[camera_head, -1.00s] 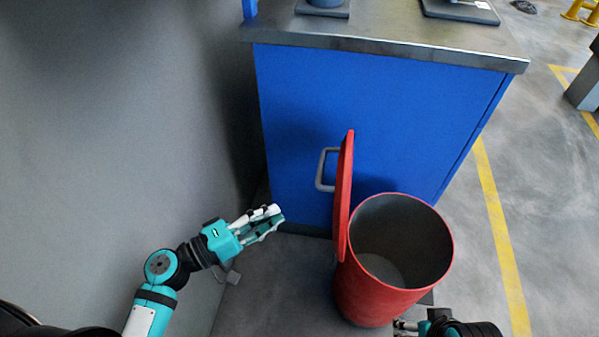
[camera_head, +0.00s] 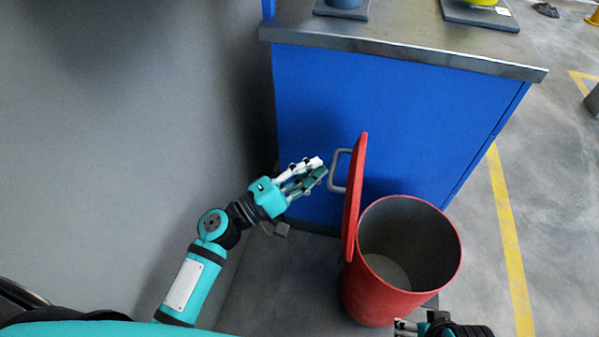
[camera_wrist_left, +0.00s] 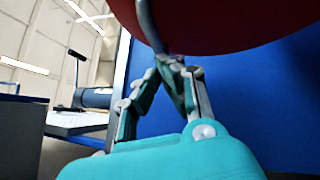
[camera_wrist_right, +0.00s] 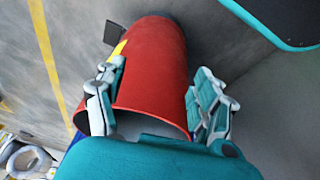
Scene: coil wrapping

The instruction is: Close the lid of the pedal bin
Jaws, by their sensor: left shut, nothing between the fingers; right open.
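The red pedal bin (camera_head: 380,295) stands on the floor in the head view, its round mouth open and its inside empty. Its red lid (camera_head: 355,195) stands upright on the left side of the rim. My left gripper (camera_head: 321,168) is shut and empty, left of the lid and apart from it in the head view. In the left wrist view the lid (camera_wrist_left: 230,20) looms above the left fingertips (camera_wrist_left: 172,65). My right gripper (camera_head: 400,327) is at the bottom edge, mostly out of frame. In the right wrist view it is open, with the bin (camera_wrist_right: 155,75) showing between its fingers.
A blue cabinet (camera_head: 390,110) with a metal top stands behind the bin. A grey wall (camera_head: 130,130) is on the left. Open floor with a yellow line (camera_head: 510,230) lies to the right.

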